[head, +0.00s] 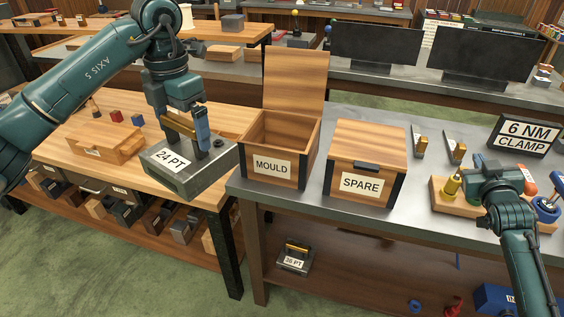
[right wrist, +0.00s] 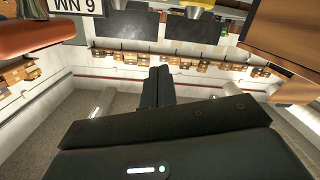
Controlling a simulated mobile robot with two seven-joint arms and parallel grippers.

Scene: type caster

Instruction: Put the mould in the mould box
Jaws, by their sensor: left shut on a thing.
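The mould (head: 188,170) is a grey metal block labelled 24 PT with a handle on top. My left gripper (head: 192,125) is shut on its handle and holds it raised in front of the wooden bench, just left of the mould box. The mould box (head: 270,168) is wooden, labelled MOULD, with its lid (head: 296,82) standing open at the back. Its inside looks empty where visible. My right gripper's fingers are together and empty in the right wrist view (right wrist: 158,88). In the head view they are hidden by my right arm.
A closed box labelled SPARE (head: 366,165) stands right of the mould box on the grey bench. A 36 PT mould (head: 295,258) sits on the lower shelf. A 6 NM CLAMP sign (head: 525,136) and a wooden tool stand (head: 440,199) are near my right arm.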

